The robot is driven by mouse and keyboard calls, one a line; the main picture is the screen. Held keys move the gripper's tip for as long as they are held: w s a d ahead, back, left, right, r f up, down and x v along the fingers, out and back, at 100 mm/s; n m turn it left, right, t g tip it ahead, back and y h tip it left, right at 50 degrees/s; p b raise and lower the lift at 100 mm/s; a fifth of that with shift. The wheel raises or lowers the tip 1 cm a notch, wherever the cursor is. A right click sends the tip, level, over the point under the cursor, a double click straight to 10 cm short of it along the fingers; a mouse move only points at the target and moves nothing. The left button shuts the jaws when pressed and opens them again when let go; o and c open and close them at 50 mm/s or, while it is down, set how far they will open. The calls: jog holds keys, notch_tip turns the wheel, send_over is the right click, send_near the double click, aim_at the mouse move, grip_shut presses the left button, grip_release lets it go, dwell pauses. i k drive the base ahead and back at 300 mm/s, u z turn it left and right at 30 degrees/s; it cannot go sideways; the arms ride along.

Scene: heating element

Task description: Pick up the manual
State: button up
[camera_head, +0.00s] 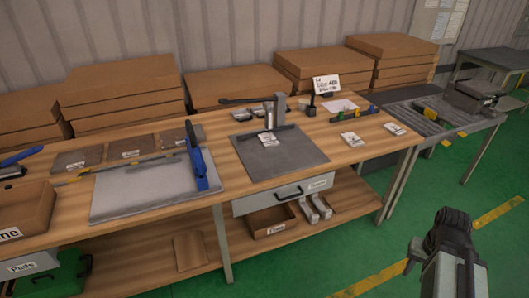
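No item is clearly readable as the manual. A white paper-like sheet (341,106) lies flat on the workbench (330,151) behind the blue-ended tool; I cannot tell whether it is the manual. Small white labelled cards (350,139) and (395,129) lie near the bench's right front edge. My arm rises at the lower right, and its dark end, my gripper (447,230), is over the green floor, apart from the bench. Its fingers are not clear enough to tell whether they are open or shut. I see nothing held.
A dark mat (280,158) with a press-like tool and a grey board (130,196) with a blue-handled tool lie on the bench. Cardboard boxes (120,90) line the back. A metal table (450,125) stands to the right. The floor (345,245) in front is clear.

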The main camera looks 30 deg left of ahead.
aim_at(267, 139)
jog(key=u, duration=2)
jog(key=i, duration=2)
jog(key=z, duration=0.05)
